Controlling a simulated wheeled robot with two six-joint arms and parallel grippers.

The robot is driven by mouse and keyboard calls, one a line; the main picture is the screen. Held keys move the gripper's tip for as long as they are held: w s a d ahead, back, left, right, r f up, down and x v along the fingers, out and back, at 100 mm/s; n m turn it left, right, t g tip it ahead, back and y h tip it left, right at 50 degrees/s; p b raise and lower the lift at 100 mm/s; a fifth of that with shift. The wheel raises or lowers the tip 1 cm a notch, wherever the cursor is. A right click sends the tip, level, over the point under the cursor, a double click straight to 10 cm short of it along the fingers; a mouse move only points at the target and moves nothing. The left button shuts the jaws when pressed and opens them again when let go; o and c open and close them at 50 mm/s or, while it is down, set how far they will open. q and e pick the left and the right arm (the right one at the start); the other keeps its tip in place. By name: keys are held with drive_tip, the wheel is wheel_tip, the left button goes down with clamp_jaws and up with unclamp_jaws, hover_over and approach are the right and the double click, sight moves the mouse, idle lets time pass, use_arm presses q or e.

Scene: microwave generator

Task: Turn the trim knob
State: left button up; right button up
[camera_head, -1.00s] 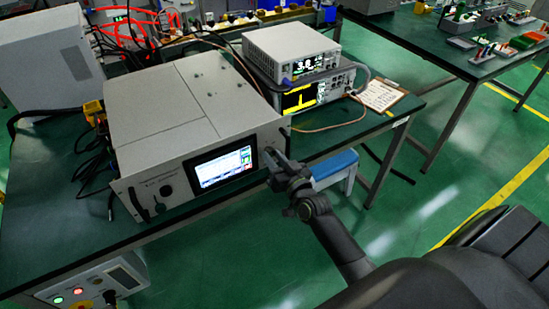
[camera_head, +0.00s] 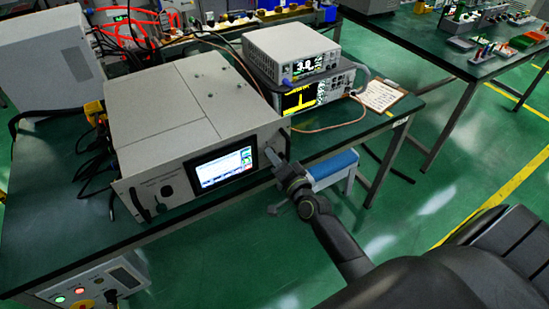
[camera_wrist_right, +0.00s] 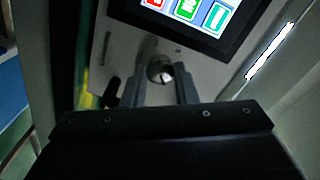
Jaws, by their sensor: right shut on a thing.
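The trim knob (camera_wrist_right: 160,70) is a small round metallic knob on the front panel of the microwave generator (camera_head: 185,165), by the corner of its screen. In the right wrist view it sits between the two fingertips of my right gripper (camera_wrist_right: 160,88), which is shut on it. In the head view the right gripper (camera_head: 276,163) reaches the panel just right of the lit screen (camera_head: 222,168) and hides the knob. My left gripper is not in view.
The generator stands on a green bench (camera_head: 60,240). Stacked instruments (camera_head: 297,58) stand behind it, with a cable and a clipboard (camera_head: 383,95) beside them. A blue-topped stool (camera_head: 333,166) is by the right arm. Open floor lies to the right.

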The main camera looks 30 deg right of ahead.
drive_tip(key=shift+m, duration=1.1)
drive_tip(key=o, duration=0.7)
drive_tip(key=shift+s, duration=0.1)
drive_tip(key=s+b, duration=0.1)
drive_tip(key=s, duration=0.4)
drive_tip(key=s+b, duration=0.2)
drive_tip(key=s, duration=0.4)
drive_tip(key=s+b, duration=0.2)
drive_tip(key=s, duration=0.4)
drive_tip(key=shift+s+d, duration=0.15)
drive_tip(key=shift+d, duration=0.15)
